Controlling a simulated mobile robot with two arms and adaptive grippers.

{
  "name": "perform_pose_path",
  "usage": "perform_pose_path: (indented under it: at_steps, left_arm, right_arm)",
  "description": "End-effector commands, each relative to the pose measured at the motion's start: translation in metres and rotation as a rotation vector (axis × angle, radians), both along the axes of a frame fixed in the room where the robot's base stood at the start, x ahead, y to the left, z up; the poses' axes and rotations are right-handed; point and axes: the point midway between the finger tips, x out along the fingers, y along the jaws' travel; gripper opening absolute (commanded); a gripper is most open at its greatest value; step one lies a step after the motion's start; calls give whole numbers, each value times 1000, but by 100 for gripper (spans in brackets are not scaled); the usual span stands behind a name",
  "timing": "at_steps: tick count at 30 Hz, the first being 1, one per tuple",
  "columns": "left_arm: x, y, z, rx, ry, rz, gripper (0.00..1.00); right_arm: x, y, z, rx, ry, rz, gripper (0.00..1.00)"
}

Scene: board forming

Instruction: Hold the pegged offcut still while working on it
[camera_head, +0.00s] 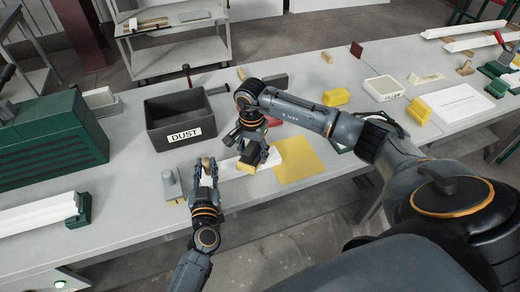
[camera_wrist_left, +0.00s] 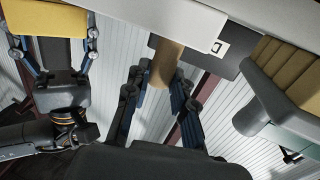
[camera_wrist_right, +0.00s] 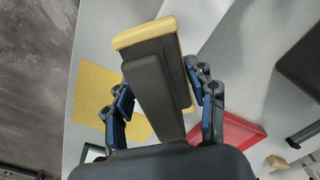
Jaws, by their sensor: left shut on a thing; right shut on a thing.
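The offcut (camera_head: 230,171) is a pale board piece lying near the bench's front edge. A brown peg (camera_wrist_left: 166,62) sticks out of it in the left wrist view. My left gripper (camera_head: 207,172) is shut on this peg, with one finger on each side. My right gripper (camera_head: 254,152) is shut on a dark-backed sanding block (camera_wrist_right: 152,75) with a yellow base. In the head view the block is over the offcut's right part; I cannot tell whether it touches. The right gripper hides part of the offcut there.
A yellow sheet (camera_head: 299,164) lies right of the offcut. A grey tool (camera_head: 172,184) stands left of my left gripper. The dust bin (camera_head: 166,137) stands behind. A green drawer cabinet (camera_head: 50,140) is at left. A filler tray (camera_head: 385,88) and yellow blocks are at right.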

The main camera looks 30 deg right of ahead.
Motion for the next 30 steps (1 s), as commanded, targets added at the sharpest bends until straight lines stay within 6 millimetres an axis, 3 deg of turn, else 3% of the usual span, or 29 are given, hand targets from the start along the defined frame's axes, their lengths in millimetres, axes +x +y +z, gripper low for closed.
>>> perform_pose_path:
  at_steps: [1,13,15,30]
  left_arm:
    - [-3,1,-9,9,14,-4,0]
    - [-3,1,-9,9,14,-4,0]
    - [-3,1,-9,9,14,-4,0]
    - [-3,1,-9,9,14,-3,0]
  right_arm:
    - [1,6,-1,2,-1,3,17]
    - [9,35,3,0,0,0,17]
    - [10,34,20,0,-7,2,17]
    - [8,34,64,-1,-3,0,17]
